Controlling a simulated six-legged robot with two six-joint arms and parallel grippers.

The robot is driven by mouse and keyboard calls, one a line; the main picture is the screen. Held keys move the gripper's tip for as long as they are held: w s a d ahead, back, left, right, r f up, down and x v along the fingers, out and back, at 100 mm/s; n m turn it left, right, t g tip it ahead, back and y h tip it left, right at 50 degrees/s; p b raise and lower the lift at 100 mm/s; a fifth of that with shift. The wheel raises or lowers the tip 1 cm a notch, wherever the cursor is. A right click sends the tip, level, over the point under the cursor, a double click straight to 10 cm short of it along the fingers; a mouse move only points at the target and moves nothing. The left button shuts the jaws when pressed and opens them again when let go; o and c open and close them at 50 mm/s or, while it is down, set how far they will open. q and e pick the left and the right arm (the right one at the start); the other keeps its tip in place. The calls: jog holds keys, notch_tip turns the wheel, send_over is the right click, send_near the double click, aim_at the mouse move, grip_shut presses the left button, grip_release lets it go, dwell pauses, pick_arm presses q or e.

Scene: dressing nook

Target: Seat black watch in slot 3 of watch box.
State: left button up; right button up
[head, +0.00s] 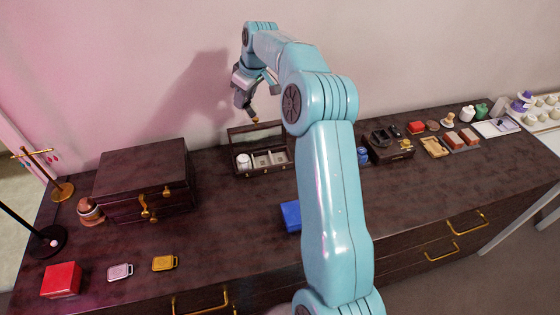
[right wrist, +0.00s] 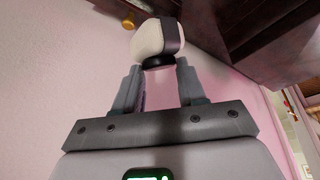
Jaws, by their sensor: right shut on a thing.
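The watch box (head: 265,172) stands open against the wall, its glass-fronted lid raised. A rounded white piece (head: 243,160) sits in its left slot; the middle and right slots show pale, flat bottoms. My right gripper (head: 250,112) is above the box near the raised lid, pointing down. In the right wrist view its two fingers (right wrist: 157,84) are shut on the black watch (right wrist: 172,36), a dark band around a cream cushion. The watch is mostly hidden in the head view. My left gripper is not in view.
A dark closed case (head: 142,180) stands left of the watch box. A red box (head: 61,280) and two small tags lie at the front left. A blue box (head: 291,216) is partly behind my right arm. Several small goods crowd the right end.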

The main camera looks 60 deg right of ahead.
aim_at(251, 102)
jog(key=t+b, duration=0.1)
jog(key=b, duration=0.1)
jog(key=n+t+y+b, duration=0.1)
jog(key=b, duration=0.1)
jog(key=shift+s+f+n, duration=0.15)
jog(key=shift+f+n, duration=0.05)
jog(key=shift+n, duration=0.1)
jog(key=s+b, duration=0.1)
jog(key=s+d+b, duration=0.1)
jog(key=b, duration=0.1)
jog(key=s+t+b, duration=0.1)
jog(key=shift+d+r, duration=0.2)
jog(key=shift+r, duration=0.05)
jog(key=s+d+r+m+t+h+b, duration=0.1)
jog(key=s+d+m+t+h+b, duration=0.15)
jog(key=s+b, duration=0.5)
jog(key=shift+m+t+y, duration=0.25)
jog(key=shift+t+y, duration=0.2)
jog(key=f, duration=0.6)
jog(key=f+b, duration=0.1)
jog(key=f, duration=1.3)
jog(key=shift+s+a+b, duration=0.2)
jog(key=shift+s+b, duration=0.05)
jog(key=shift+b, duration=0.15)
jog(key=shift+a, duration=0.1)
